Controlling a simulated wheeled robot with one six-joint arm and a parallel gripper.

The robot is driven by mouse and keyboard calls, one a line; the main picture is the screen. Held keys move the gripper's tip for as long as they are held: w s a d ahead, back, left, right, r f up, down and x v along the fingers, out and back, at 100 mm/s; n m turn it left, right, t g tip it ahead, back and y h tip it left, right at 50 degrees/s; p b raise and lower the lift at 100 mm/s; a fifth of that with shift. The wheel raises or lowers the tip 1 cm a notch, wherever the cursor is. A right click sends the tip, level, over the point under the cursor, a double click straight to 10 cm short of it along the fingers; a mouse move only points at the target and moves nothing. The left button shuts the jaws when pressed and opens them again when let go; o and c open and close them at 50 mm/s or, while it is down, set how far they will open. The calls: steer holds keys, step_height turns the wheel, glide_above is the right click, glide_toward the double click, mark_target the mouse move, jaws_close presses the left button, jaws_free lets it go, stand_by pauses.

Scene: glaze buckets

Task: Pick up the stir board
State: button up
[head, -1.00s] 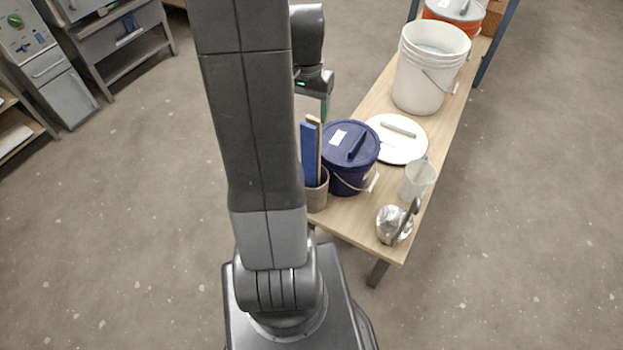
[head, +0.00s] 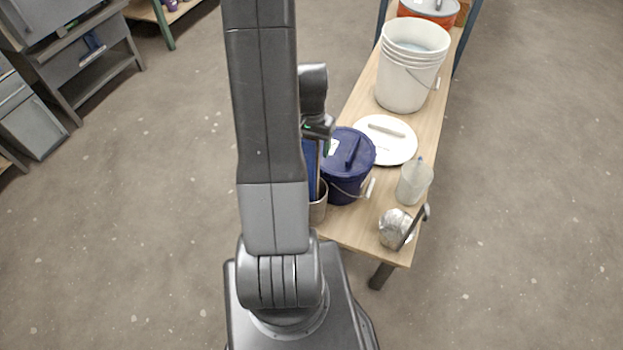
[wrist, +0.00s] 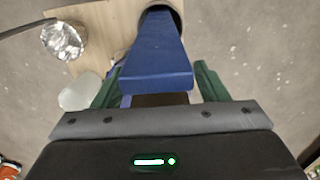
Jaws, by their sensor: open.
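A long flat blue board (head: 310,170), which I take for the stir board, stands upright in a grey-brown pot (head: 319,210) at the table's near left corner. A thin wooden strip (head: 318,168) stands beside it. In the wrist view the blue board (wrist: 158,62) lies between the two green fingers of my gripper (wrist: 157,84). The fingers are open, one on each side, with gaps visible. In the head view my gripper (head: 324,140) is at the board's top, partly hidden by my arm. The pot's rim (wrist: 165,8) shows at the wrist view's top.
A dark blue lidded bucket (head: 347,180) stands close right of the pot. Left of the table, the floor is open.

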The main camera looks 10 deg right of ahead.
steer(key=shift+f, duration=0.55)
steer(key=c, duration=1.3)
steer(key=shift+o, duration=0.2)
steer(key=shift+r, duration=0.1)
step_height(320, 180, up, 18)
steer(key=s+d, duration=0.2)
steer(key=d, duration=0.6)
steer(key=s+d+b, duration=0.1)
steer(key=s+d, duration=0.2)
steer(key=d, duration=0.6)
steer(key=shift+s+r, duration=0.35)
steer(key=shift+r, duration=0.05)
